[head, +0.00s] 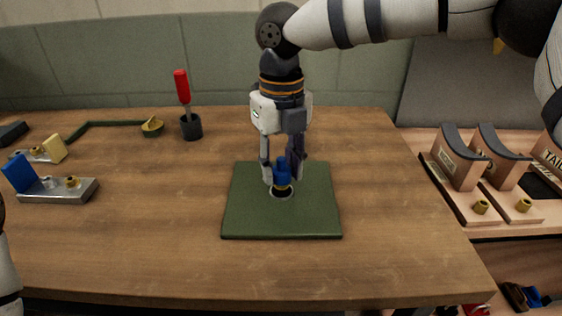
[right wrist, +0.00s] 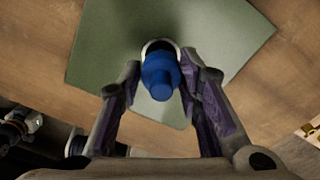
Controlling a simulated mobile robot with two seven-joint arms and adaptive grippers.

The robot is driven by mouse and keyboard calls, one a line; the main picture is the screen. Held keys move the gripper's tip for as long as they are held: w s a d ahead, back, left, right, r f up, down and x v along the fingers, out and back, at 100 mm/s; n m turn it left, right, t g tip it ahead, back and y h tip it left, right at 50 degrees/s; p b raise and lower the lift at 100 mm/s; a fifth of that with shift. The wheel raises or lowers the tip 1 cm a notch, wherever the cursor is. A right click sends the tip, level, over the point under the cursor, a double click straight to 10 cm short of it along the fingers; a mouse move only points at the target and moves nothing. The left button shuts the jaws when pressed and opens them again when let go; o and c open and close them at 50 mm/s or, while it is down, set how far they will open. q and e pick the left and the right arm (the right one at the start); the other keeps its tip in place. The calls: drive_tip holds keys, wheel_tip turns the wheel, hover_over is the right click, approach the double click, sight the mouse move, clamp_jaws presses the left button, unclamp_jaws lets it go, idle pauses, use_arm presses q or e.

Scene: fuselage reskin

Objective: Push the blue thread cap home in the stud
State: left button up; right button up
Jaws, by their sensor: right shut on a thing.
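The blue thread cap (head: 283,175) stands upright over the stud (head: 282,191) in the middle of the green mat. My right gripper (head: 281,180) points down from above and is shut on the cap. In the right wrist view the cap (right wrist: 160,78) sits between the two fingers, and the ring (right wrist: 157,45) shows past it. How deep the cap sits in the stud cannot be told. My left gripper is not in view.
The green mat (head: 250,222) lies on the wooden table (head: 150,245). To the left are metal blocks (head: 60,195) with brass fittings and a blue tab. A red-handled tool in a dark cup (head: 191,128) stands behind. A rack (head: 465,200) is at right. Table front is clear.

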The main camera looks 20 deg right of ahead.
drive_tip(key=shift+f, duration=0.7)
drive_tip(key=o, duration=1.2)
drive_tip(key=shift+o, duration=0.2)
drive_tip(key=shift+r, duration=2.5)
